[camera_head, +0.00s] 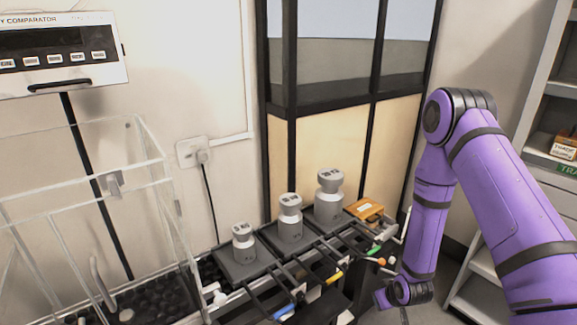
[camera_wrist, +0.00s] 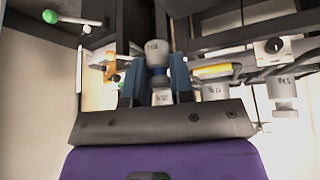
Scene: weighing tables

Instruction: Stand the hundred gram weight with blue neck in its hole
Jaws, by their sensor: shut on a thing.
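The weight with the blue neck (camera_wrist: 158,71) is a small grey metal piece with labels on it. In the wrist view it sits between the two fingers of my gripper (camera_wrist: 156,86), which is shut on it. The picture appears upside down, and the weight's wider grey part points to the picture's top.
Three larger grey weights, left (camera_head: 244,243), middle (camera_head: 290,218) and right (camera_head: 329,196), stand on dark pads. Dark bars with coloured ends run in front of them. An orange-brown box (camera_head: 364,209) lies behind right. A clear case (camera_head: 150,165) stands left.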

